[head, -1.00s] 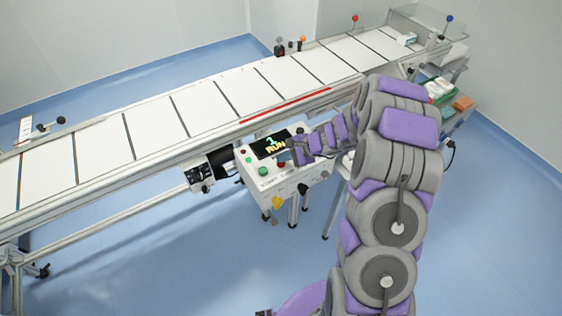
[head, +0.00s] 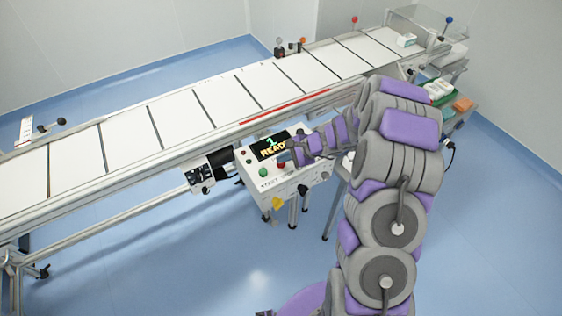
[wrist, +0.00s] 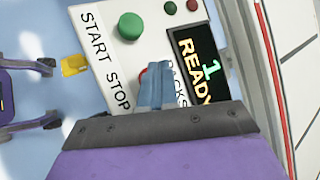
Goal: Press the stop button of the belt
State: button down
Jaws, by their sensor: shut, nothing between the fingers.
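The control box (head: 300,178) stands at the near side of the belt (head: 185,115). Its display (wrist: 196,66) reads "1 READY". The green start button (wrist: 131,26) is uncovered, beside the printed word START; it also shows in the head view (head: 263,172). The red stop button (wrist: 143,74) is mostly hidden behind my fingers, with only its edge showing beside the word STOP. My gripper (wrist: 154,78) is shut and empty, its fingertips over the stop button. In the head view my gripper (head: 296,155) is at the box's face; whether it touches the button cannot be told.
A yellow part (head: 277,203) hangs at the box's front. A white carton (head: 406,40) lies at the belt's far right end. A side shelf (head: 452,112) with several items stands at the right. The blue floor (head: 170,275) in front is clear.

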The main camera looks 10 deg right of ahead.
aim_at(283, 164)
jog(key=shift+r+p, duration=0.35)
jog(key=shift+r, duration=0.3)
jog(key=shift+r+p, duration=1.85)
jog(key=shift+r, duration=0.7)
jog(key=s+a+r+n+g+h, duration=0.1)
jog(key=s+a+r+n+g, duration=0.1)
jog(key=s+a+r+n, duration=0.5)
jog(key=s+a+r+n+g, duration=0.3)
jog(key=s+r, duration=0.5)
jog(key=s, duration=0.4)
jog(key=s+d+r+n+h, duration=0.1)
jog(key=s+d+h, duration=0.1)
jog(key=s, duration=0.5)
jog(key=s+d+r+n+g+h, duration=0.1)
jog(key=s+d, duration=0.3)
jog(key=s, duration=0.4)
jog(key=s+d+r+n+h, duration=0.3)
jog(key=s+h, duration=0.1)
jog(key=s, duration=0.3)
jog(key=shift+s, duration=0.2)
